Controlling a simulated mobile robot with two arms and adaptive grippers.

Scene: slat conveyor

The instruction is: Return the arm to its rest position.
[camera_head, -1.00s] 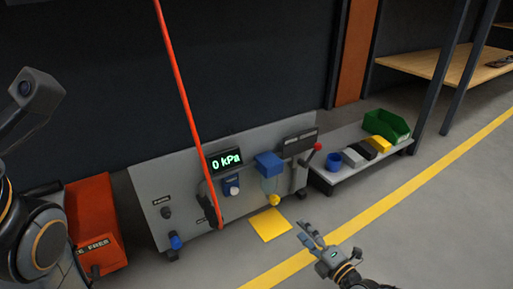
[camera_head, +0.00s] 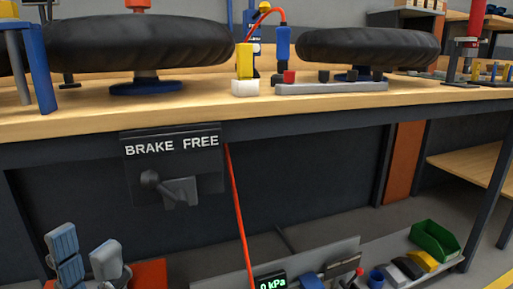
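My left gripper (camera_head: 83,242) shows at the lower left edge, in front of the dark area under the bench. Its two fingers stand apart with a gap between them, and I see nothing held there. The rest of my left arm is below the picture. My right gripper is not in view.
A wooden bench (camera_head: 300,108) crosses the view, bearing large black tires (camera_head: 368,47). A "BRAKE FREE" panel (camera_head: 172,160) hangs from its front edge. A red hose (camera_head: 238,210) runs down to a pressure readout (camera_head: 271,283). A green bin (camera_head: 434,240) sits on a low shelf at right.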

